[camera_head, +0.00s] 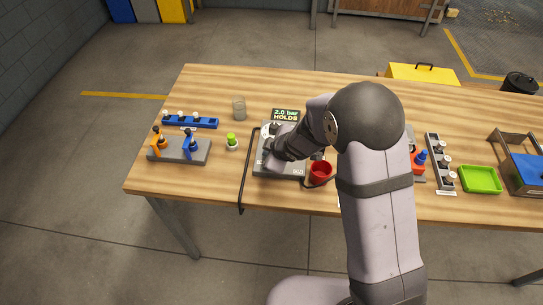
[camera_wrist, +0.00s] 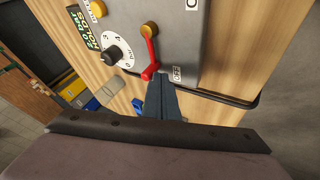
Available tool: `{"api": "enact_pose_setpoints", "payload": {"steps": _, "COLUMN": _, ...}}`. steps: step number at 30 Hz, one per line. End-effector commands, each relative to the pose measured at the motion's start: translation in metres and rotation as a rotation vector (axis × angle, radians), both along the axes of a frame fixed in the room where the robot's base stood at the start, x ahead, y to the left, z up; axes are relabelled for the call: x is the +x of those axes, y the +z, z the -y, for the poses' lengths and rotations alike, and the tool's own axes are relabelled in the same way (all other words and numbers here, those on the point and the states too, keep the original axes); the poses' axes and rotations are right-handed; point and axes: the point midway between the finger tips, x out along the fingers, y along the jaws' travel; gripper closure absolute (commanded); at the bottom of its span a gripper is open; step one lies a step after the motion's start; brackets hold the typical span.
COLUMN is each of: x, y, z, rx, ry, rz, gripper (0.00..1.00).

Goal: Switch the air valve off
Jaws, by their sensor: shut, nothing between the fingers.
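The air valve is a red lever (camera_wrist: 151,52) on a brass pivot (camera_wrist: 149,29), on a grey panel (camera_wrist: 215,50). In the wrist view the lever points down from its pivot, its end beside the label OFF. A second label at the top edge is cut off after its first letter. My gripper (camera_wrist: 161,84) is shut and empty, its fingertips close to the lever's end; I cannot tell whether they touch. In the head view my gripper (camera_head: 272,157) is over the grey panel box (camera_head: 285,173), and my arm hides the lever.
A white dial (camera_wrist: 116,51) and a display reading "2.0 bar HOLDS" (camera_head: 286,115) are beside the valve. A black hose (camera_head: 245,175) runs left of the box. A red cup (camera_head: 320,173) stands at its right.

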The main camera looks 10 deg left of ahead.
Motion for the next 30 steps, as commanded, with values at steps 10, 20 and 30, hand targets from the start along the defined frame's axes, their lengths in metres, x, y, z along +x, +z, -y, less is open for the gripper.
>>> {"api": "enact_pose_setpoints", "payload": {"steps": 10, "x": -0.021, "y": -0.004, "z": -0.003, "rx": 0.001, "ry": 0.001, "rz": 0.002, "gripper": 1.0}}
{"api": "enact_pose_setpoints", "payload": {"steps": 20, "x": -0.059, "y": 0.036, "z": 0.006, "rx": 0.001, "ry": -0.001, "rz": 0.002, "gripper": 1.0}}
{"api": "enact_pose_setpoints", "payload": {"steps": 30, "x": -0.086, "y": 0.074, "z": 0.021, "rx": 0.0, "ry": 0.0, "rz": 0.0, "gripper": 1.0}}
